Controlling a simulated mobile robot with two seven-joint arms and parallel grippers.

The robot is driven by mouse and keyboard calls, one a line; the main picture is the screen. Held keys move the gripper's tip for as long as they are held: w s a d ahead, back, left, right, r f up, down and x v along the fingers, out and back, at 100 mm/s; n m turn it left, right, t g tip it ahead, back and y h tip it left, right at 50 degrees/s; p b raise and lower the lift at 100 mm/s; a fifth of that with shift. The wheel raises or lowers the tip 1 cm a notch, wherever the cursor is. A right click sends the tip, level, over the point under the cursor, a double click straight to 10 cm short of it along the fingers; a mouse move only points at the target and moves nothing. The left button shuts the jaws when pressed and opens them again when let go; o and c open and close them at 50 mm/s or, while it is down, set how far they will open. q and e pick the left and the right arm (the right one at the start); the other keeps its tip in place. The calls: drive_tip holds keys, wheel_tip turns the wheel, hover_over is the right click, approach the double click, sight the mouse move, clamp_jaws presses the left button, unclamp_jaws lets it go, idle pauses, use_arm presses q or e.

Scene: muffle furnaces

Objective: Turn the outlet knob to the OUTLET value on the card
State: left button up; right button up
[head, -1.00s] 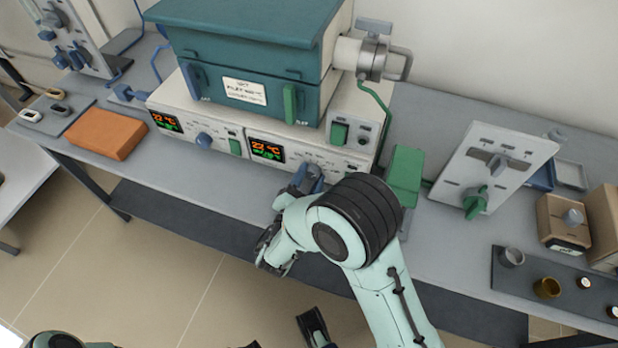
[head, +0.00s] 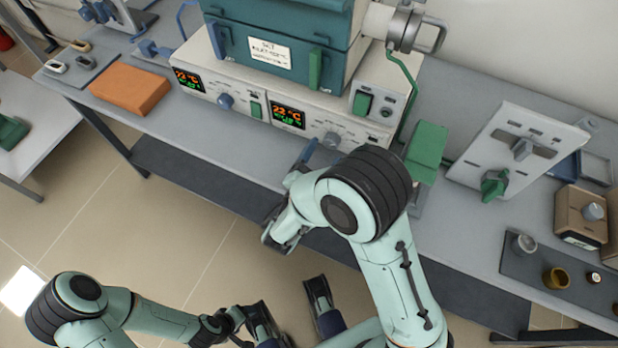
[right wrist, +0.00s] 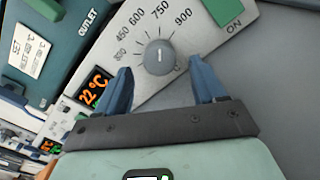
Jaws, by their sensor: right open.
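The grey outlet knob (right wrist: 159,57) sits on the right control panel. Its white mark points up in the right wrist view, at about 750. The knob (head: 331,140) also shows in the head view. My right gripper (right wrist: 163,80) is open and empty; its two blue fingers lie apart in front of the knob, not closed on it. The right gripper (head: 307,156) is just off the panel in the head view. The white card (head: 269,53) is on the teal furnace front; its values are too blurred to read. My left gripper (head: 291,315) is open low in the head view.
The outlet display (right wrist: 93,88) reads 22 °C. A blue inlet knob (head: 225,101) is on the left panel. Green switches (head: 363,103) and a green block (head: 426,145) are close to the right arm. An orange block (head: 130,88) lies on the bench at left.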

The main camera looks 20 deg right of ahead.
use_arm(q)
drive_tip(key=shift+s+d+r, duration=0.2)
drive_tip(key=shift+s+r, duration=0.15)
drive_tip(key=shift+s, duration=0.05)
use_arm(e)
drive_tip(key=v, duration=1)
drive_tip(key=shift+s+a, duration=0.1)
drive_tip(key=shift+s, duration=0.05)
